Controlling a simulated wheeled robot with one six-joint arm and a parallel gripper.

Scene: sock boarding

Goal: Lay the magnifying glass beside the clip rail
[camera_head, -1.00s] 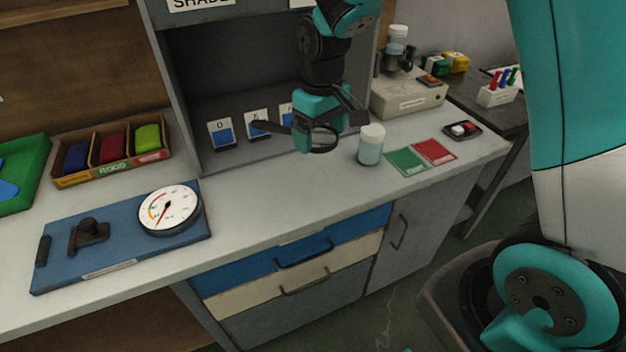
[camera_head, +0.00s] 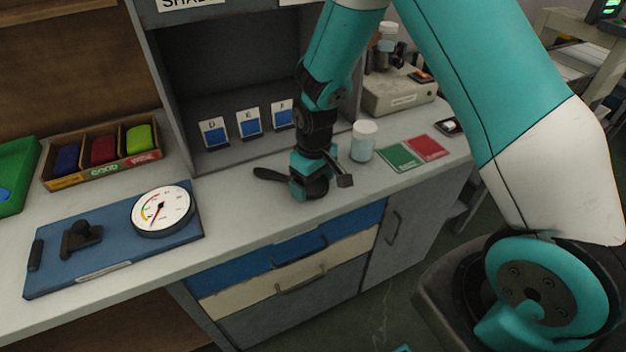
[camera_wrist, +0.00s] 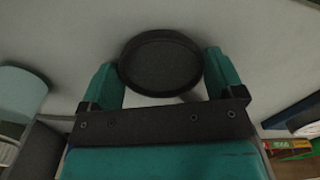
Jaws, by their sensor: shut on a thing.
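My gripper (camera_head: 310,184) is low over the middle of the pale counter, in front of the shade cabinet. It is shut on the magnifying glass (camera_head: 270,174), whose dark handle points left. Its round end is mostly hidden by the gripper in the head view. In the wrist view, a dark round part (camera_wrist: 160,63) lies between the teal fingertips. I cannot tell whether the glass touches the counter. I cannot make out the clip rail now; a white rack with coloured clips, seen earlier at the back right, is now behind my arm or out of view.
A jar (camera_head: 363,141) stands just right of the gripper, with green and red cards (camera_head: 413,153) beyond. Cards D, E and F (camera_head: 249,122) stand behind. A blue board (camera_head: 110,270) with a gauge (camera_head: 161,208) lies left. Bare counter lies between board and gripper.

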